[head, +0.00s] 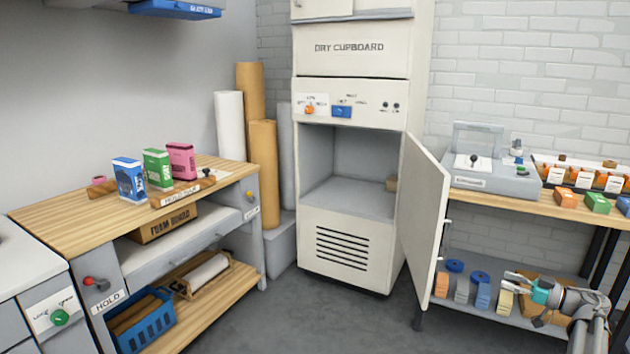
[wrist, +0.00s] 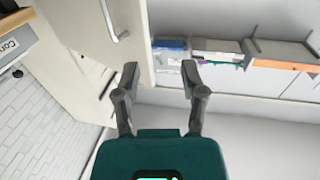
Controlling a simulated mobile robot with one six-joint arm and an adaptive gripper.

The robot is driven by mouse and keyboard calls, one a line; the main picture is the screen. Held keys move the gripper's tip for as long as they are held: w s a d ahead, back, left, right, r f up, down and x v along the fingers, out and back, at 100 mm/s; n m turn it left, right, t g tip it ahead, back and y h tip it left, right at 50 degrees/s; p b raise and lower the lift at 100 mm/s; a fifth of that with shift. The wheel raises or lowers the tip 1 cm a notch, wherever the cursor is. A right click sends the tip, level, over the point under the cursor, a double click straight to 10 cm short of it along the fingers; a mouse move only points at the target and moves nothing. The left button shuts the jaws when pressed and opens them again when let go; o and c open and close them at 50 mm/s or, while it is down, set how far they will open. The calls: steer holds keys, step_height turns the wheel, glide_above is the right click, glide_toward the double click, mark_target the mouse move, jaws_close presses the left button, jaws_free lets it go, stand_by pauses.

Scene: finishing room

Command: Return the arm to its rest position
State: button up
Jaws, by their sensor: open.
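My gripper (head: 511,284) shows at the lower right of the head view, at the end of my folded arm, in front of the lower shelf of the right bench. In the wrist view my gripper (wrist: 159,72) has its two dark fingers spread apart, with nothing between them. The teal gripper body fills the bottom middle of that view. Beyond the fingers the wrist view shows a pale wall and a shelf with several items (wrist: 210,52), all seen at a turned angle.
The cupboard door (head: 425,220) stands open beside the right bench (head: 500,205). The dry cupboard (head: 345,245) has an open lower bay. A wooden-topped table (head: 70,210) with blue, green and pink boxes stands at left. The grey floor (head: 330,315) between them is clear.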

steer(key=w+a+r+m+t+h, duration=0.2)
steer(key=w+m+t+h, duration=0.35)
steer(key=h, duration=0.25)
steer(key=w+a+r+m+t+h, duration=0.2)
steer(key=w+m+t+h, duration=0.3)
steer(key=h, duration=0.4)
steer(key=s+a+f+m+g+h, duration=0.1)
steer(key=s+a+f+m+g, duration=0.1)
steer(key=s+a+f+g, duration=0.35)
steer(key=s+a+f+m+g+h, duration=0.1)
steer(key=s+a+f+m+g, duration=0.2)
steer(key=a+f+g, duration=0.55)
steer(key=s+a+f+n+g+y, duration=0.3)
steer(key=s+a+f+g, duration=0.1)
steer(key=s+a, duration=0.4)
steer(key=s+a+f+n+g+y, duration=0.2)
steer(key=s+a+f+g, duration=0.2)
steer(key=s+a, duration=0.45)
step_height(320, 180, up, 32)
steer(key=p, duration=3.2)
steer(key=shift+s+d+f, duration=0.15)
steer(key=shift+f, duration=0.1)
